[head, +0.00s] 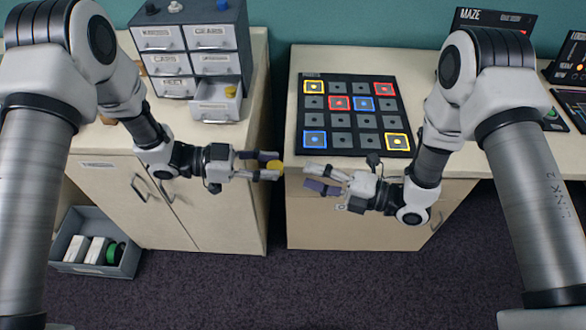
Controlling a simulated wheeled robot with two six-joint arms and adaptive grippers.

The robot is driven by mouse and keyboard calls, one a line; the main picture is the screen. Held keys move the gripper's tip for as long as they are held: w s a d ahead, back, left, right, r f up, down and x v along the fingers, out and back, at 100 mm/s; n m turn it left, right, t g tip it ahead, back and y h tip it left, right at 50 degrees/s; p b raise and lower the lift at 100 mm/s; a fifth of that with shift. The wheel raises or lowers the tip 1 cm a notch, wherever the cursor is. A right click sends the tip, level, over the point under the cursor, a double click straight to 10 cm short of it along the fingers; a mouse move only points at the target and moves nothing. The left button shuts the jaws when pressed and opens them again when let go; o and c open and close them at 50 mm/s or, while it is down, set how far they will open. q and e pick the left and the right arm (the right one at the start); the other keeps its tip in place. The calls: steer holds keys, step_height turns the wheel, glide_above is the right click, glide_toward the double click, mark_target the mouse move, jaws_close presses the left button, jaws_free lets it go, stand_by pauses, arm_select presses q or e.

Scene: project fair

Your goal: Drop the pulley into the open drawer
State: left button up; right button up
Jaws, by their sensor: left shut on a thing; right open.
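The open drawer (213,109) is at the lower right of the small drawer cabinet (193,50), up and left of my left gripper. A small yellow piece (230,91) shows at the drawer's right side. My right gripper (313,177) is open and empty, just right of the held piece, near the front edge of the right counter.
A black board (352,113) with coloured squares lies on the right counter (295,95). The MAZE display (490,20) stands farther right. The other drawers of the cabinet are shut. A grey bin (95,268) with white boxes and a green roll stands on the floor at left.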

mark_target(281, 169)
steer(key=x, duration=0.7)
steer(key=shift+w+a, duration=0.1)
steer(key=shift+a, duration=0.3)
steer(key=shift+f, duration=0.1)
jaws_close()
steer(key=shift+f, duration=0.1)
jaws_free()
